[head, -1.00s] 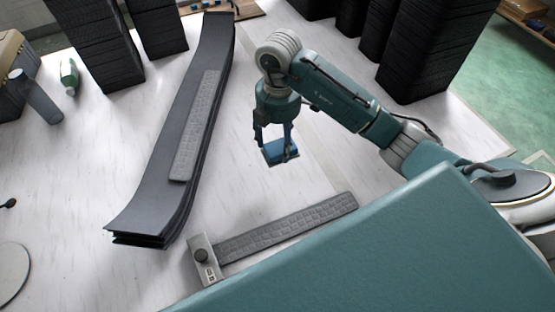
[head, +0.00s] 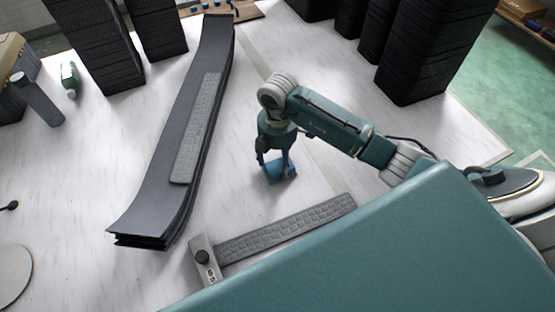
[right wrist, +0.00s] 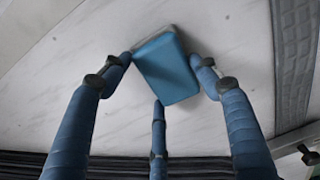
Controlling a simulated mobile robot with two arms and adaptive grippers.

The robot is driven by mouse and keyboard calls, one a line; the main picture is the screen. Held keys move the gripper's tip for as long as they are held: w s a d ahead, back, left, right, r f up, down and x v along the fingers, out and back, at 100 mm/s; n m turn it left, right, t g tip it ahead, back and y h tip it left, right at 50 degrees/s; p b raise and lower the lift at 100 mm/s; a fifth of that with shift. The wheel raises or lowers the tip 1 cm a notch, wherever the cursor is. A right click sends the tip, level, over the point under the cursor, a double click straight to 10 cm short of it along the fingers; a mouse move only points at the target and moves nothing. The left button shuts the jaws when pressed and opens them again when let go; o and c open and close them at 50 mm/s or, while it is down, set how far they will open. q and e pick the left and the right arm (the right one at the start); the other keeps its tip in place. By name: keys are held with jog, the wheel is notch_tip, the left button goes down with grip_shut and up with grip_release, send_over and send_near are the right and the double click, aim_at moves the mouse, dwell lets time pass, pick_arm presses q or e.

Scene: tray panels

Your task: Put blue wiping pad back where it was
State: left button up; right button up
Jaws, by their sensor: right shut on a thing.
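The blue wiping pad (head: 279,173) is in my right gripper (head: 276,165), low over the white table right of the long dark tray panels. In the right wrist view the pad (right wrist: 166,68) sits between the fingers of the right gripper (right wrist: 160,62), with a fingertip on each side and a third finger below it. The gripper is shut on the pad. I cannot tell whether the pad touches the table. My left gripper is not in view.
A stack of curved dark panels (head: 150,207) with a grey textured strip (head: 197,130) on it lies to the left. Another textured strip (head: 285,228) with a grey end block lies in front. Tall black stacks (head: 425,50) stand at the back. The table around the pad is clear.

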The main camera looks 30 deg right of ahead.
aim_at(278, 162)
jog(key=o, duration=1.2)
jog(key=shift+r, duration=0.25)
notch_tip(278, 162, up, 12)
jog(key=shift+d+f+b, duration=0.1)
jog(key=shift+f+b, duration=0.05)
jog(key=shift+b, duration=0.5)
